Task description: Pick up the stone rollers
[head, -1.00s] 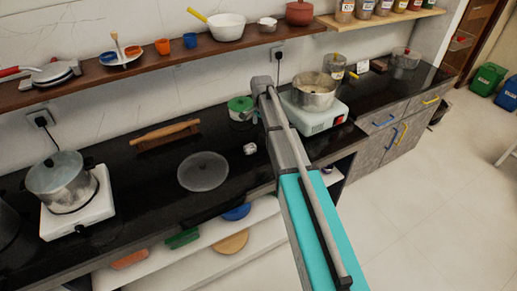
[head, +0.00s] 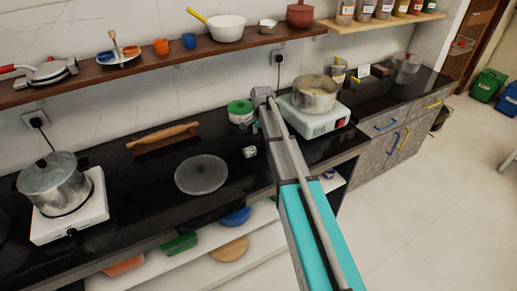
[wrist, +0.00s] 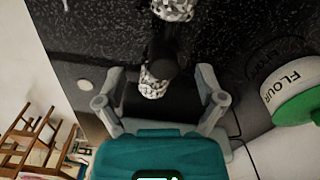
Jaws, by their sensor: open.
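My gripper (wrist: 160,80) is open in the wrist view, with its two fingers spread on either side of a white speckled stone piece (wrist: 153,87) with a dark, rounded part above it. A second speckled stone piece (wrist: 174,8) shows at the top edge of that view. I take these to be the stone rollers; I cannot tell whether they are joined. No finger visibly touches the stone. In the head view, a small pale speckled piece (head: 250,152) lies on the black counter near my arm. The gripper's fingers are hidden there behind the arm.
A flour pot with a green lid (wrist: 300,102) stands right of the gripper in the wrist view. In the head view, a pot on a stove (head: 315,95) is right of my arm.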

